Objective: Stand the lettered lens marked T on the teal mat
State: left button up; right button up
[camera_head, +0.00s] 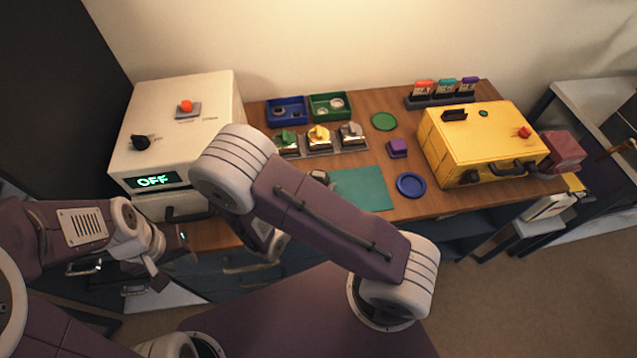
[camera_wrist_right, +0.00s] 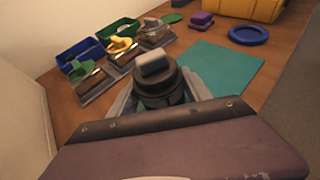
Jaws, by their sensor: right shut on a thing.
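A black round lens with a pale grey block on top (camera_wrist_right: 158,82) is between the fingers of my right gripper (camera_wrist_right: 160,98) in the right wrist view. The gripper is shut on it. No letter is readable on it. In the head view the lens (camera_head: 319,177) shows at the left edge of the teal mat (camera_head: 362,189), while my right arm hides the gripper. The teal mat also shows in the right wrist view (camera_wrist_right: 225,68), bare where visible, just beyond the lens. My left gripper (camera_head: 165,262) hangs at the lower left, away from the mat; its opening is unclear.
A rack (camera_head: 320,144) with green, gold and grey pieces stands behind the mat. Blue (camera_head: 287,112) and green (camera_head: 331,106) trays are at the back. A blue dish (camera_head: 411,185), purple block (camera_head: 397,148) and yellow case (camera_head: 480,140) are right. A white machine (camera_head: 180,120) reads OFF.

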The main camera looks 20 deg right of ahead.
aim_at(327, 176)
jog(key=shift+w+r+p, duration=0.25)
jog(key=shift+w+p, duration=0.3)
jog(key=shift+w, duration=0.05)
jog(key=r+p, duration=0.1)
jog(key=p, duration=0.1)
jog(key=s+d+r+p, duration=0.1)
jog(key=p, duration=0.1)
jog(key=d+r+p, duration=0.1)
jog(key=p, duration=0.1)
jog(key=shift+s+d+r, duration=0.2)
jog(key=shift+s+r, duration=0.05)
jog(key=shift+s, duration=0.1)
jog(key=shift+d+r+p, duration=0.1)
jog(key=shift+d+p, duration=0.25)
jog(key=shift+p, duration=0.2)
jog(key=shift+s+d+r+p, duration=0.25)
jog(key=shift+s+d+p, duration=0.1)
jog(key=shift+w+f+b, duration=0.1)
jog(key=shift+f+b, duration=2)
jog(key=shift+f, duration=0.5)
jog(key=shift+f+b, duration=0.45)
jog(key=o, duration=1.4)
jog(key=shift+o, duration=0.2)
